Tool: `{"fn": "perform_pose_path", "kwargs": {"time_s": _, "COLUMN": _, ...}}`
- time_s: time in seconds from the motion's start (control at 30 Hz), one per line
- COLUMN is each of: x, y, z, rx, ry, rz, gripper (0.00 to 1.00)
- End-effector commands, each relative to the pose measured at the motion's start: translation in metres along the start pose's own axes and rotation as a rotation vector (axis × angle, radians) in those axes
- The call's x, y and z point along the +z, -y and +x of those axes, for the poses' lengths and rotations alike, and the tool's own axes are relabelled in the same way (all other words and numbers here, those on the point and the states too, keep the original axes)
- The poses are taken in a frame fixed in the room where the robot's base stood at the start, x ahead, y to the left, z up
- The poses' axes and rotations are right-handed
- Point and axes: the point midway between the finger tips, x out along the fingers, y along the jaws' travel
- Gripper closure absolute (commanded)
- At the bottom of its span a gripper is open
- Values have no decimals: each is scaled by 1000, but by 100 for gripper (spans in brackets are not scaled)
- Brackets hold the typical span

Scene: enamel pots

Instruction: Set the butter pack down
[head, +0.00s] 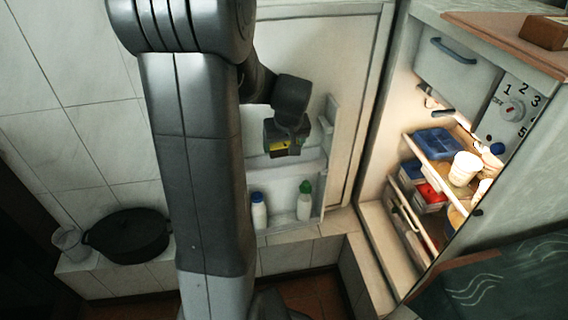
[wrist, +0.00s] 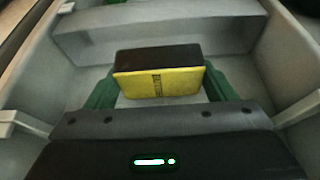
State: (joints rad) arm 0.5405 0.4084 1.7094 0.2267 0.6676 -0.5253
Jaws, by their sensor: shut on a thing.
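The butter pack (wrist: 160,83) is a small block with a yellow face and a dark top. In the wrist view it sits between the green fingers of my gripper (wrist: 160,90), which is shut on it. In the wrist view a pale shelf or bin lies around and below the pack. I cannot tell whether the pack touches it.
Two bottles, one blue-capped (head: 258,212) and one green-capped (head: 304,203), stand low in the door (head: 345,100). The open fridge at right has a shelf with a blue tray (head: 436,143) and white cups (head: 464,169). A black pot (head: 128,236) and a glass (head: 68,243) stand at left.

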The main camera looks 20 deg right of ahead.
Motion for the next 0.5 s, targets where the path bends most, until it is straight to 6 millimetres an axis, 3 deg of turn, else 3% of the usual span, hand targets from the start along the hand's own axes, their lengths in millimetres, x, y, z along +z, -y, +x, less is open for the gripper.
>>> {"fn": "perform_pose_path", "kwargs": {"time_s": 0.1, "x": 9, "y": 0, "z": 17, "rx": -1, "ry": 2, "rz": 1, "gripper": 51}}
{"fn": "perform_pose_path", "kwargs": {"time_s": 0.33, "x": 15, "y": 0, "z": 31, "rx": 0, "ry": 2, "rz": 0, "gripper": 51}}
{"fn": "perform_pose_path", "kwargs": {"time_s": 0.5, "x": 26, "y": 0, "z": 57, "rx": -1, "ry": 3, "rz": 1, "gripper": 51}}
